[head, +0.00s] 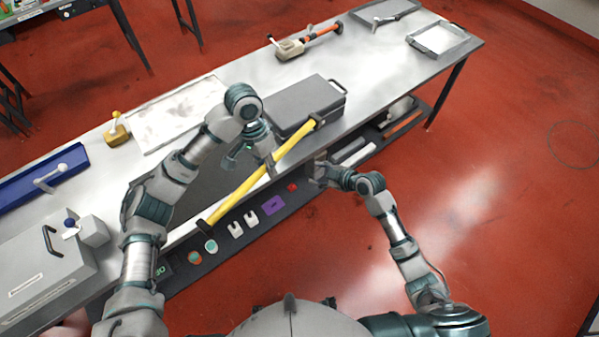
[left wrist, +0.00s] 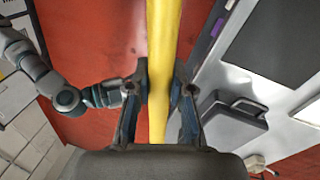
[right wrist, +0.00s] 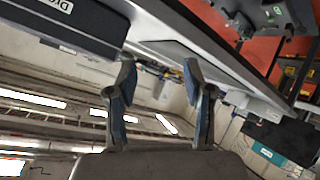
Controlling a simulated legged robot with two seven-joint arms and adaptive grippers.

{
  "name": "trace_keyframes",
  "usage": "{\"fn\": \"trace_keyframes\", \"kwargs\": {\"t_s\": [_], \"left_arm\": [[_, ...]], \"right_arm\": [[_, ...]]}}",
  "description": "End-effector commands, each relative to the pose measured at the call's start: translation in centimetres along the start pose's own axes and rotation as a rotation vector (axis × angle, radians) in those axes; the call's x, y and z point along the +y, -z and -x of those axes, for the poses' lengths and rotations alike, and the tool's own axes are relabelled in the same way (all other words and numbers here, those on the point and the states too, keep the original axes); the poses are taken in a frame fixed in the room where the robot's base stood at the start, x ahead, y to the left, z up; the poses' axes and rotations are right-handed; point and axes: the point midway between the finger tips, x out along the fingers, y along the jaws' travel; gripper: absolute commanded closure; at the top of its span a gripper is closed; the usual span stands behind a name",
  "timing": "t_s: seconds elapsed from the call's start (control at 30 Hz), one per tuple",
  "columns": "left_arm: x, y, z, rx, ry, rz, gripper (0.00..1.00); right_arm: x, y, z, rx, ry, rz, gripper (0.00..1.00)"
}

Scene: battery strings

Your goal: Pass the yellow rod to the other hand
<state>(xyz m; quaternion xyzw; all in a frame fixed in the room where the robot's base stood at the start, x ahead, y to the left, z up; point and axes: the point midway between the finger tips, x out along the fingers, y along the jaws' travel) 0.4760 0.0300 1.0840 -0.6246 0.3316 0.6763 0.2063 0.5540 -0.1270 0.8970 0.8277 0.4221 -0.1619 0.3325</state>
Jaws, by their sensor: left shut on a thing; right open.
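The yellow rod (head: 256,176) has dark ends and is held at a slant above the bench's front edge. My left gripper (head: 268,168) is shut on it near its middle. In the left wrist view the rod (left wrist: 161,70) runs between the fingers of the left gripper (left wrist: 160,95). My right gripper (head: 322,170) is open and empty, to the right of the rod and below its upper end, apart from it. The right wrist view shows the open right gripper (right wrist: 160,80) with nothing between its fingers; the rod is not seen there.
A grey case (head: 300,105) with a handle sits on the long metal bench (head: 400,70) behind the rod. A lower shelf (head: 225,250) holds several small items. A grey box (head: 40,265) stands at the left. Red floor (head: 480,200) is open at the right.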

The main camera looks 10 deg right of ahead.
Motion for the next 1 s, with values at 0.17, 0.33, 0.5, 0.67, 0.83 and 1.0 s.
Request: {"fn": "trace_keyframes", "kwargs": {"t_s": [0.17, 0.33, 0.5, 0.67, 0.83, 1.0], "left_arm": [[0.0, 0.0, 0.1, 0.001, 0.000, -0.001, 1.00], [0.1, 0.0, 0.1, 0.001, 0.000, -0.001, 1.00], [0.0, 0.0, 0.1, 0.001, 0.000, -0.001, 1.00], [0.0, 0.0, 0.0, 0.001, 0.000, -0.001, 1.00], [0.0, 0.0, 0.0, 0.001, 0.000, -0.001, 1.00], [0.0, 0.0, 0.1, 0.001, 0.000, -0.001, 1.00]], "right_arm": [[1.3, 10.6, 5.4, 0.165, 0.044, 0.333, 0.48], [-0.8, 18.2, 11.2, 0.299, 0.096, 0.676, 0.48], [-3.6, 22.1, 15.4, 0.381, 0.138, 0.941, 0.48], [-5.1, 23.3, 17.0, 0.414, 0.159, 1.054, 0.48], [-5.9, 23.9, 15.6, 0.421, 0.163, 1.068, 0.48], [-7.0, 24.8, 12.5, 0.423, 0.163, 1.063, 0.48]]}}
